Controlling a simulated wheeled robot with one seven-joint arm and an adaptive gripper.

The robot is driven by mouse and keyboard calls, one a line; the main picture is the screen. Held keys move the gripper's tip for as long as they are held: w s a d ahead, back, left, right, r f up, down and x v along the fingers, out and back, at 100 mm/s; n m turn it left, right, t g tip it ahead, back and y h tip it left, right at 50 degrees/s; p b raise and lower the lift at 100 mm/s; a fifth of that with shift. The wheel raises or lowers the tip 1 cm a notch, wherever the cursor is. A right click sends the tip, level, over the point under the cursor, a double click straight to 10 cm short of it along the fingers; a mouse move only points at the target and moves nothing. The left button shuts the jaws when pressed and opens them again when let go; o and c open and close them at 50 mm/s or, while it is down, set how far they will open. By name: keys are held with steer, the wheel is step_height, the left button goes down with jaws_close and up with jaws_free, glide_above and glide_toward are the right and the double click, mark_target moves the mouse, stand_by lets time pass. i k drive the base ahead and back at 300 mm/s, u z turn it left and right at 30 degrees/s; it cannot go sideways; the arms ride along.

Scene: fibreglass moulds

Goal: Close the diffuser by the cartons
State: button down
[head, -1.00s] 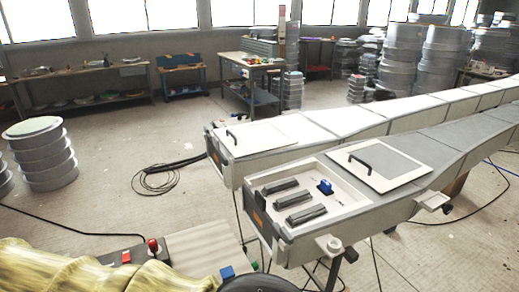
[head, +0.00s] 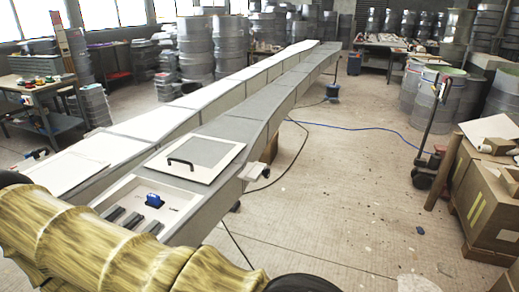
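Brown cartons (head: 489,205) are stacked on the right side of the head view. Nothing in view is clearly marked as the diffuser. Of the two long moulds, the grey one (head: 262,108) is nearer the cartons. Its near end has an open shallow recess (head: 117,191) holding dark bar-like blocks (head: 133,221) and a blue fitting (head: 154,201). A pale square panel (head: 207,157) with a black handle lies on the mould just beyond the recess, leaving it uncovered. My gripper is out of view. A yellow ribbed part, seemingly my arm, hides the recess's near side.
The white mould (head: 165,120) lies alongside on the left, its panel (head: 62,172) at the near end. Open floor (head: 335,205) runs between the grey mould and the cartons.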

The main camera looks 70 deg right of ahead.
mark_target(196, 158)
steer(key=z, duration=1.95)
steer(key=i, duration=0.5)
steer(key=u, duration=0.05)
steer(key=k, duration=0.5)
steer(key=u, duration=2.7)
steer(key=k, duration=1.3)
steer(key=z, duration=1.75)
steer(key=i, duration=0.45)
steer(key=u, duration=0.05)
